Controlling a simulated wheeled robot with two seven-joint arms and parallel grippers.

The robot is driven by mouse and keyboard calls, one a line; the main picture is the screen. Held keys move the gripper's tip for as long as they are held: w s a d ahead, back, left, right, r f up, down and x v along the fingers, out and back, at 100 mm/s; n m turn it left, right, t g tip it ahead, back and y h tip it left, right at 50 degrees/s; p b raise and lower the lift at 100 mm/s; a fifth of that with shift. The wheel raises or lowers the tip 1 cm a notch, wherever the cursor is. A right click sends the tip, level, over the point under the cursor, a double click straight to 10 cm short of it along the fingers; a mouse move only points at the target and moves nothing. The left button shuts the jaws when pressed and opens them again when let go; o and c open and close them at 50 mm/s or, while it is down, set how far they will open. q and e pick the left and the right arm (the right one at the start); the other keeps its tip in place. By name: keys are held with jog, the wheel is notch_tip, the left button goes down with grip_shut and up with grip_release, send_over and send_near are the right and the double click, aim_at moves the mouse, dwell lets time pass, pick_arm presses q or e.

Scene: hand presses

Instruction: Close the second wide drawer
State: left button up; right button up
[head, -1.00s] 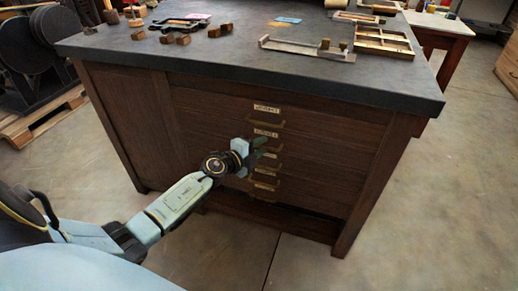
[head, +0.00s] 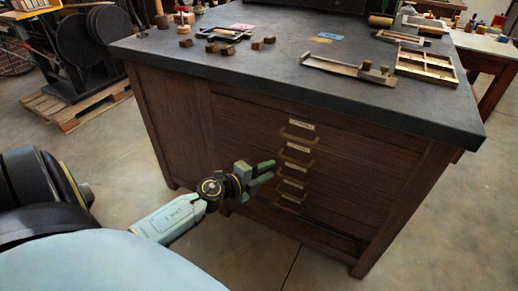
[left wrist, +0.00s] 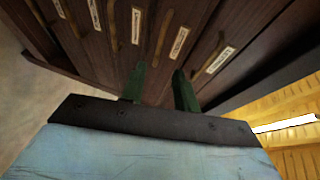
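The dark wooden cabinet (head: 180,130) has a stack of wide drawers with pale labels and brass handles. The second wide drawer from the top (head: 350,168) has its label and handle near its middle; its front looks about flush with the others, and I cannot tell if a small gap remains. Its label also shows in the left wrist view (left wrist: 179,41). My left gripper (head: 272,171) is open and empty, its green fingers apart, just left of the handles in the picture. In the left wrist view the fingers (left wrist: 160,78) point at the drawer fronts. My right gripper is not in view.
The dark countertop (head: 240,62) overhangs the drawers and holds wooden blocks, trays and a metal piece (head: 348,68). A black machine on a pallet (head: 75,105) stands at the left. The floor before the cabinet is clear.

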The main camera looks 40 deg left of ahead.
pick_arm(q)
jog(key=shift+v, duration=1.45)
